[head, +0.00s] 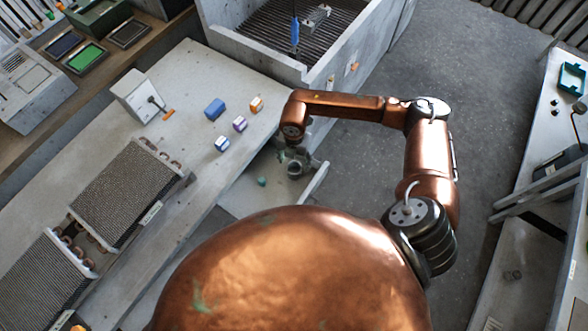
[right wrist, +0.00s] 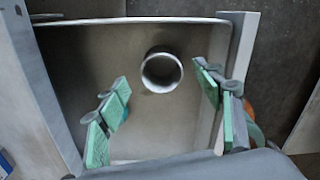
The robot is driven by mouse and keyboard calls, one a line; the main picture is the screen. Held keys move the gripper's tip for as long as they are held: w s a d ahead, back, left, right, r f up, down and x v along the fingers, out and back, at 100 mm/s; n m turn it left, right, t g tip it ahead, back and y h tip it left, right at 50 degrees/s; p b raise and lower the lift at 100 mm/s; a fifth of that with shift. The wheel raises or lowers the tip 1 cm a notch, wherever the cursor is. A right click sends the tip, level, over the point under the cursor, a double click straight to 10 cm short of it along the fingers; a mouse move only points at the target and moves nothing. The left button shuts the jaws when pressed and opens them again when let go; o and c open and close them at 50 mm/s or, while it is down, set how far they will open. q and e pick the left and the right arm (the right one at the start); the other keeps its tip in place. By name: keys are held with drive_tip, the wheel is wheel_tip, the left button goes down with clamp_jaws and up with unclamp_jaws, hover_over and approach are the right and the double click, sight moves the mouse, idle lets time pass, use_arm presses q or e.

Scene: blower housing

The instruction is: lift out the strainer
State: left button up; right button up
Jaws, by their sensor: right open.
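A short, hollow grey metal cylinder, which looks like the strainer, stands in a shallow metal tray or drawer (right wrist: 70,60). In the right wrist view the cylinder (right wrist: 162,72) shows its round open top. In the head view the cylinder (head: 295,169) is small and partly crowded by my gripper. My right gripper (head: 298,158) is above the tray. In the right wrist view its green-padded fingers (right wrist: 164,88) are spread wide, one on each side of the cylinder in the picture. Nothing is between the pads, and the height gap is unclear. My left gripper is not in view.
The tray's raised side walls stand close to my fingers. A large grated bin (head: 255,48) stands behind.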

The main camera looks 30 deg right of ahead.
sight(294, 167)
wheel_tip(294, 167, down, 5)
drive_tip(key=shift+s+f, duration=0.1)
drive_tip(key=shift+s, duration=0.05)
drive_tip(key=shift+c, duration=0.3)
drive_tip(key=c, duration=1.3)
